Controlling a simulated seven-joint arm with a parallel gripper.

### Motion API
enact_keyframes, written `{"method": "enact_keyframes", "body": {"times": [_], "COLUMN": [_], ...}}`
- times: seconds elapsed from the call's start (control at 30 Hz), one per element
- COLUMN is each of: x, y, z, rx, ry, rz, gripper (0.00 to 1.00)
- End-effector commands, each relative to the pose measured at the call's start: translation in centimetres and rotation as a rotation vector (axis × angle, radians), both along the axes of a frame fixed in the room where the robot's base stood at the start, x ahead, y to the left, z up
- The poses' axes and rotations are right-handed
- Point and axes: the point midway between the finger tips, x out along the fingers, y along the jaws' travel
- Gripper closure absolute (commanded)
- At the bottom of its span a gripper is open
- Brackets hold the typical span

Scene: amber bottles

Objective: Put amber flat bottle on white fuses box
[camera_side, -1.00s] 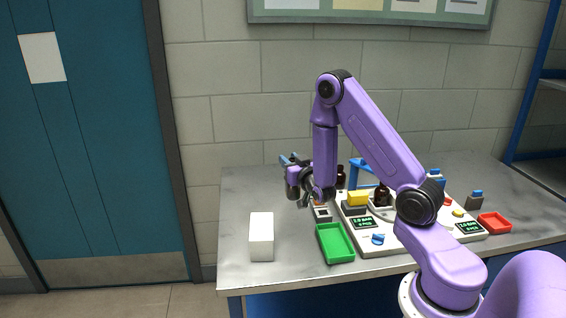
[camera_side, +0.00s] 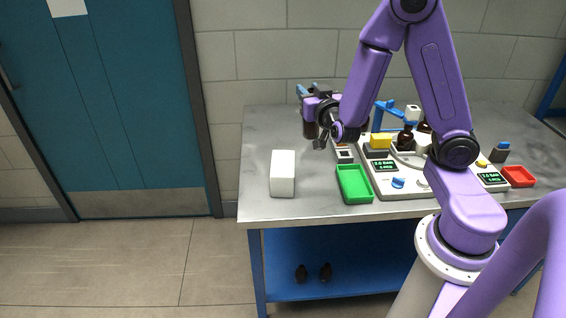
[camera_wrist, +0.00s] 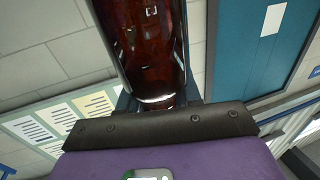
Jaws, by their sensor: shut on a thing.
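An amber flat bottle (camera_wrist: 152,48), dark brown and glossy, fills the upper middle of the wrist view. My gripper (camera_side: 318,138) is shut on it. In the side view the held bottle (camera_side: 310,130) is small and dark, partly hidden by the gripper, above the back left of the table. The white fuses box (camera_side: 282,173) is a plain upright white block at the table's front left. Its markings cannot be read. The bottle is up and slightly right of the box in the picture, apart from it.
A green tray (camera_side: 355,184) lies right of the white box. A pale instrument panel (camera_side: 410,188) with displays, a yellow block and brown bottles stands further right. A red tray (camera_side: 518,177) is at the far right. The table's left part (camera_side: 258,150) is clear.

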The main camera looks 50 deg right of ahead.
Motion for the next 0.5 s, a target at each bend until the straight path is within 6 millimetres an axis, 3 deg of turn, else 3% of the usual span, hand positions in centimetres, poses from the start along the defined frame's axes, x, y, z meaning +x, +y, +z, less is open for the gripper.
{"method": "enact_keyframes", "body": {"times": [0.2, 0.5], "x": [-2.8, -6.1], "y": [2.7, 4.7], "z": [1.3, 1.9], "rx": [0.001, -0.001], "ry": [-0.002, 0.001], "rz": [-0.004, -0.011], "gripper": [1.0, 1.0]}}
